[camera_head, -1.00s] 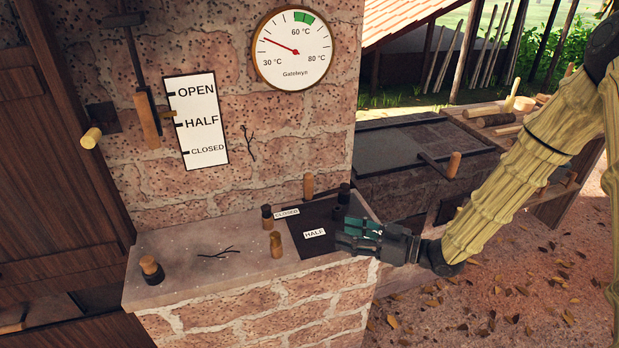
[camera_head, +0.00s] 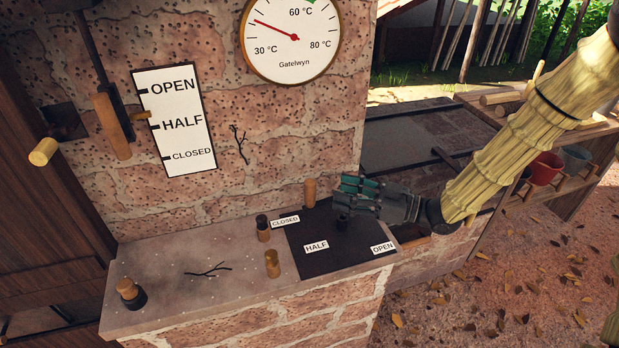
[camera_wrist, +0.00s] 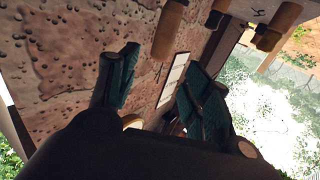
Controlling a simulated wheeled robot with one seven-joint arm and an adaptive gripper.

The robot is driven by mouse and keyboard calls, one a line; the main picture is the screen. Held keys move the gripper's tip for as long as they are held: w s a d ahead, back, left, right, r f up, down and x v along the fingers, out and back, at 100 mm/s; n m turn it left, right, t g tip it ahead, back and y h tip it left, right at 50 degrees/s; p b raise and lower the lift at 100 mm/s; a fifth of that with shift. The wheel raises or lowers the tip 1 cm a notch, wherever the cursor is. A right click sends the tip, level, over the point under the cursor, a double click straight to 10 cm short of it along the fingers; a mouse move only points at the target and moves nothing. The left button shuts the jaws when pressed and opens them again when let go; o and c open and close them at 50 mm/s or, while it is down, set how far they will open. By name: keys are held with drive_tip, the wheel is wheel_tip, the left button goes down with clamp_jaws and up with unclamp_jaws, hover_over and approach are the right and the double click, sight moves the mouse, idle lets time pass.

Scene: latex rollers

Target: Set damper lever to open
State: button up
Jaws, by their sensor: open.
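A dark plate (camera_head: 325,262) on the stone ledge bears labels CLOSED (camera_head: 285,221), HALF (camera_head: 316,246) and OPEN (camera_head: 383,248). A wooden handle (camera_head: 310,193) stands upright at its back edge, nearer CLOSED than OPEN. A black knob (camera_head: 342,222) shows under my gripper, which hides part of the plate's back right. A second wooden-handled lever (camera_head: 112,127) hangs on the wall beside an OPEN/HALF/CLOSED sign (camera_head: 173,118), its pointer near HALF. My gripper (camera_head: 347,193) is open and empty, just right of the upright handle. In the wrist view a wooden handle (camera_wrist: 168,30) shows beyond the spread fingers.
Wooden pegs with black parts (camera_head: 263,228) (camera_head: 272,264) (camera_head: 130,294) and a twig (camera_head: 208,269) are on the ledge. A round gauge (camera_head: 291,38) hangs above. A shelf with a red bucket (camera_head: 543,168) is at right. The ledge's left part is mostly clear.

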sight(310, 181)
drive_tip(key=p+x, duration=0.1)
drive_tip(key=x, duration=0.8)
drive_tip(key=shift+a+p, duration=0.2)
drive_tip(key=shift+p, duration=0.1)
drive_tip(key=shift+c, duration=0.2)
clamp_jaws()
